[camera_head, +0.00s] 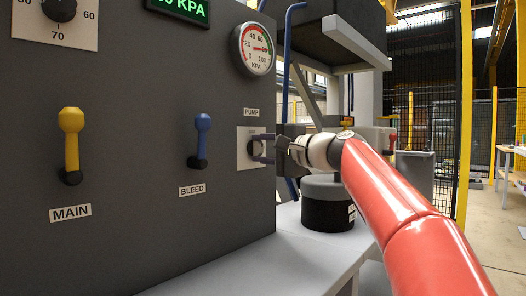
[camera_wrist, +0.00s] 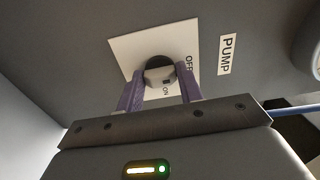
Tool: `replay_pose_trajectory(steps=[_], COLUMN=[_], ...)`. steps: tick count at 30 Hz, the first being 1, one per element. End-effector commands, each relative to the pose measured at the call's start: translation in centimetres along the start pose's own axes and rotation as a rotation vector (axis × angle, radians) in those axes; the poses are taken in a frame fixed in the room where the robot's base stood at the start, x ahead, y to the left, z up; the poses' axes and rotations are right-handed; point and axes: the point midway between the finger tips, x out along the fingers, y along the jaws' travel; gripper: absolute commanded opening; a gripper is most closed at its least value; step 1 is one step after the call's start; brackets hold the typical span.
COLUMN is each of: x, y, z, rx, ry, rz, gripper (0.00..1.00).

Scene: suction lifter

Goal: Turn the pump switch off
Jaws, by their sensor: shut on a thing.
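The pump switch (camera_wrist: 159,70) is a dark round knob with a grey face on a white plate (camera_wrist: 120,45), under the PUMP label (camera_head: 252,112). In the head view my gripper (camera_head: 261,150) reaches the plate from the right and partly hides the switch. I cannot tell clearly which word the knob points to.
The dark panel also holds a yellow MAIN lever (camera_head: 71,145), a blue BLEED lever (camera_head: 201,140), a round pressure gauge (camera_head: 254,49) and a green KPA display (camera_head: 180,9). A black cylinder (camera_head: 328,208) stands on the grey bench right of the panel, below my arm.

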Motion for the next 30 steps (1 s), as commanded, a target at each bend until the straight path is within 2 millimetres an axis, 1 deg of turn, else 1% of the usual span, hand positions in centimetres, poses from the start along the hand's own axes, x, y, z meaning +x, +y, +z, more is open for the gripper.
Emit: replay_pose_trajectory(steps=[11, 12, 16, 25, 28, 30], x=[0.0, 0.0, 0.0, -0.2, -1.2, -2.4], y=[0.2, 0.2, 0.2, 0.1, 0.2, 0.2], z=[0.0, 0.0, 0.0, 0.0, -0.1, -0.1], rx=[-0.004, -0.004, -0.004, -0.004, -0.004, -0.005], ry=[-0.002, -0.002, -0.002, 0.000, 0.002, 0.003], rz=[0.005, 0.005, 0.004, 0.002, 0.001, 0.002], gripper=[0.13, 0.40, 0.56, 0.56, 0.56, 0.56])
